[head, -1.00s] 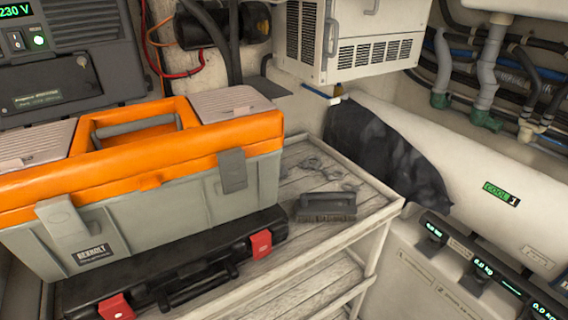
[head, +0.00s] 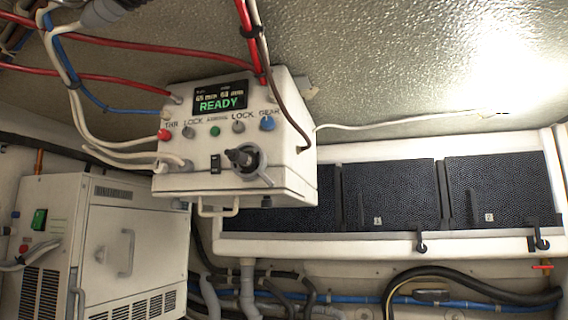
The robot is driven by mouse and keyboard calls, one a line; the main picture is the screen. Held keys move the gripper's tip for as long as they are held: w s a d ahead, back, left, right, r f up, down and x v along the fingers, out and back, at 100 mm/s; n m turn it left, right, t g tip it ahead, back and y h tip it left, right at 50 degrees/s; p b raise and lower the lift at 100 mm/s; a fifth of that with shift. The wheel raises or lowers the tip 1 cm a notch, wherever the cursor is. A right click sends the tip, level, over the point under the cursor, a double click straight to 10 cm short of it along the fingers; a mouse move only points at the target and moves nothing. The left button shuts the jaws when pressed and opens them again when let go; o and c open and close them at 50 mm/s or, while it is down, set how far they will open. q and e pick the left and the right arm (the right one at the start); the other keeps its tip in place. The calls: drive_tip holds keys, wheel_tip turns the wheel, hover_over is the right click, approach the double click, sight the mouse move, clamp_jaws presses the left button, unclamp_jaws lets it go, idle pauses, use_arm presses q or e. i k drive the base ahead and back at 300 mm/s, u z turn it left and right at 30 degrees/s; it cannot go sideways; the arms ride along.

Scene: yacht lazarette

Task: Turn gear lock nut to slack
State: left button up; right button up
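A white control box (head: 190,185) hangs at the upper middle of the head view. Its small screen (head: 220,100) reads READY in green. Below it is a row of small knobs under labels that read THR, LOCK, a tiny unreadable word, LOCK and GEAR. The gear lock nut appears to be the grey knob (head: 238,127) under the right LOCK label, beside the blue GEAR knob (head: 267,123). Its setting is too small to tell. A second grey lock knob (head: 188,132) sits by the red THR knob (head: 164,135). Neither gripper is in view.
A dark lever or plug (head: 243,157) sticks out of the box front, and a handle (head: 218,208) hangs below. Red, blue and white cables run to the box. A white vented cabinet (head: 110,240) stands lower left. Dark panels (head: 390,195) line the wall at right.

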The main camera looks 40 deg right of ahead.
sight(239, 126)
drive_tip(key=z, duration=1.3)
drive_tip(key=k, duration=1.3)
drive_tip(key=u, duration=0.65)
drive_tip(key=i, duration=0.85)
drive_tip(key=u, duration=0.25)
